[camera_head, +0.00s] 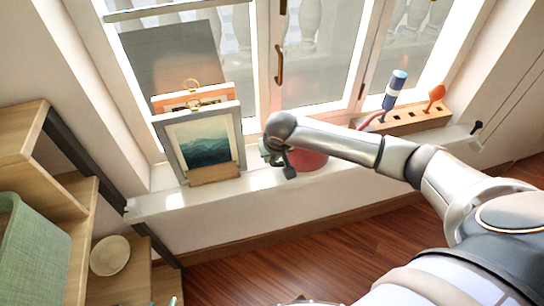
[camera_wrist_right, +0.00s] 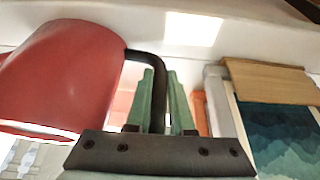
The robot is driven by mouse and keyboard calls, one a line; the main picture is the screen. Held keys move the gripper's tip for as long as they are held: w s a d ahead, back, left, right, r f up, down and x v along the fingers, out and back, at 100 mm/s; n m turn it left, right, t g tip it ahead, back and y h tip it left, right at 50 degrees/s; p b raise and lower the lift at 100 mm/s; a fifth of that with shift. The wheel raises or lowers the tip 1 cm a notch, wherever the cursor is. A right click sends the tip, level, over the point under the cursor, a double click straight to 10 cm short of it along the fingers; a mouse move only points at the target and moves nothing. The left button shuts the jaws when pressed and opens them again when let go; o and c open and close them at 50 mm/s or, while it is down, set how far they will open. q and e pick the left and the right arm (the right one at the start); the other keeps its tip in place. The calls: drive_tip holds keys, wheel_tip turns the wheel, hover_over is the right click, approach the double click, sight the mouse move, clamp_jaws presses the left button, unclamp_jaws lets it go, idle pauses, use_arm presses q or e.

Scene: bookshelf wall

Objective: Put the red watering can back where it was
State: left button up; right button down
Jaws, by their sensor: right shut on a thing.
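The red watering can (camera_head: 310,161) is at the windowsill (camera_head: 165,203), right of the framed pictures and partly hidden behind my right arm. Its reddish spout (camera_head: 368,119) shows beyond the arm. In the right wrist view, the can's red body (camera_wrist_right: 65,75) fills the left side. Its dark curved handle (camera_wrist_right: 157,85) runs between the green fingers of my right gripper (camera_wrist_right: 163,100), which is shut on it. In the head view my right gripper (camera_head: 276,156) is at the can's left side. Whether the can's base touches the sill is hidden. My left gripper is not in view.
A framed mountain picture (camera_head: 203,143) stands close left of my right gripper, with other frames behind it. A wooden holder (camera_head: 415,121) with a blue-handled tool (camera_head: 395,88) and an orange spoon (camera_head: 435,96) sits on the sill at right. Wooden shelves (camera_head: 75,195) stand at left.

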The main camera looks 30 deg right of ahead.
drive_tip(key=c, duration=1.2)
unclamp_jaws()
drive_tip(key=shift+f, duration=0.15)
drive_tip(key=shift+c, duration=0.2)
drive_tip(key=o, duration=0.5)
drive_tip(key=shift+c, duration=0.2)
